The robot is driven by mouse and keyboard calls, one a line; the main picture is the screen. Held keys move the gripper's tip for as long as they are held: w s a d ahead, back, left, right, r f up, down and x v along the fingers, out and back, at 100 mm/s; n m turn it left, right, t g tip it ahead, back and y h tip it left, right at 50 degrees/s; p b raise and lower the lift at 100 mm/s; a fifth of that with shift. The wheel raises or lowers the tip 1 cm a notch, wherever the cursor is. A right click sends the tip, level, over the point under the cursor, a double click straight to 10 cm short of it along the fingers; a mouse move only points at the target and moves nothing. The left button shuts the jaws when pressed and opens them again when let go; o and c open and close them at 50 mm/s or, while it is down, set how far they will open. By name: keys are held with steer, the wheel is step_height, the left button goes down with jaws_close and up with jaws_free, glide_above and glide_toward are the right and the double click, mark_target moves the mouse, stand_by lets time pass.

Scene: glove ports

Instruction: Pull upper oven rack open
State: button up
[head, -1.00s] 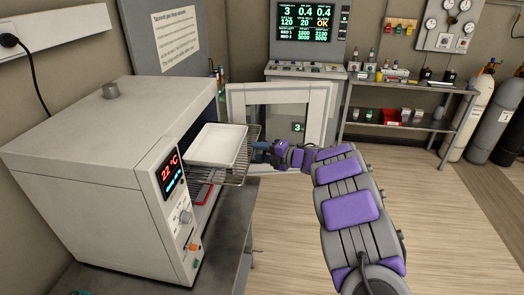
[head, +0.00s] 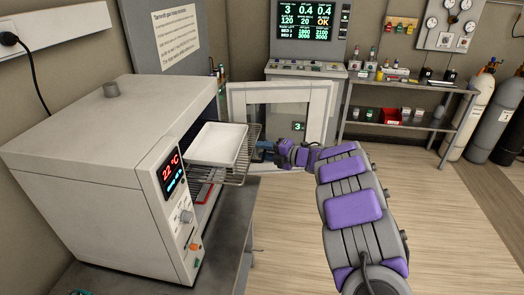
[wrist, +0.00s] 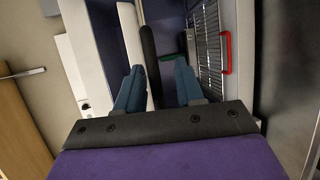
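The oven (head: 95,185) stands open at the left. Its upper rack (head: 240,172) sticks out of the opening, with a white tray (head: 218,144) on it. My gripper (head: 260,151) is at the outer right end of this rack. In the wrist view, the two blue fingers of my gripper (wrist: 158,88) are apart, with a dark bar (wrist: 149,55) beyond and between them. I cannot tell whether they touch the rack. A lower rack (wrist: 208,45) with a red handle (wrist: 226,53) is to the right in that view.
The open oven door (head: 283,97), with a window, stands behind my gripper. The oven rests on a dark bench (head: 228,222). A shelf table (head: 408,88) with small items and gas cylinders (head: 472,115) are at the far right. The wood floor right of my arm is clear.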

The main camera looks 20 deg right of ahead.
steer(key=p+v, duration=0.2)
steer(key=v, duration=1.4)
steer(key=shift+f, duration=0.2)
steer(key=shift+d, duration=0.15)
